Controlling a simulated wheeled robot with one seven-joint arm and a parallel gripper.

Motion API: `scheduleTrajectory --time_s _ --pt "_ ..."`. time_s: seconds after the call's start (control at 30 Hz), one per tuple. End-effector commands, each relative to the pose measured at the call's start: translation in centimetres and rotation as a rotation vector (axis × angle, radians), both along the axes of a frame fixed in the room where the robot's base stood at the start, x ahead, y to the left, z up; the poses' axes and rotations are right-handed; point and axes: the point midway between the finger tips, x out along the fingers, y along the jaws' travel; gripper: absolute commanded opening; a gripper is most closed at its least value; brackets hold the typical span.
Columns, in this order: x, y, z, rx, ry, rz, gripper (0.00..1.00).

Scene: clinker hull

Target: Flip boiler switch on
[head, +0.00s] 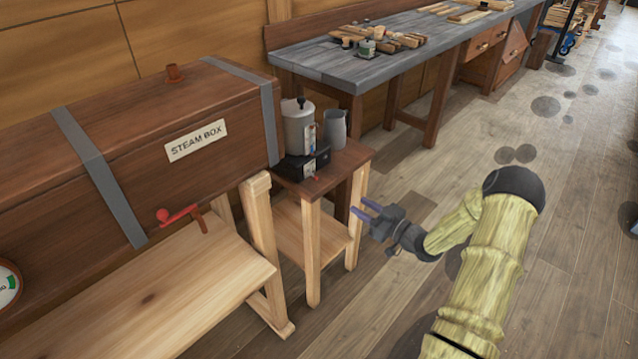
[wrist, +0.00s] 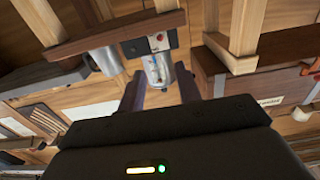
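The boiler (head: 298,128) is a pale metal cylinder with a dark lid knob, standing on a dark base box (head: 302,163) on a small wooden stand. A light panel with small red parts runs down its front. I cannot make out which part is the switch or how it is set. In the wrist view the boiler (wrist: 155,74) appears upside down beyond my fingertips, and its base panel (wrist: 157,41) shows a red dot. My gripper (head: 361,211) is open and empty, to the right of the stand and apart from it; its fingers also show in the wrist view (wrist: 158,72).
A grey jug (head: 335,128) stands right beside the boiler on the stand (head: 345,158). The steam box (head: 120,150), with a red-handled valve (head: 178,214), is at left above a wooden bench (head: 150,300). A long workbench (head: 400,62) is behind.

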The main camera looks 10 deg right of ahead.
Motion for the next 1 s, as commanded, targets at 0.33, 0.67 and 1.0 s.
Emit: scheduleTrajectory --time_s 0.33,0.67,1.0 --pt "2.6 2.0 0.0 0.0 0.0 0.002 0.34" --pt "7.3 5.5 0.0 0.0 0.0 0.001 0.34" --pt "12.1 8.9 0.0 -0.001 -0.001 0.001 0.34"
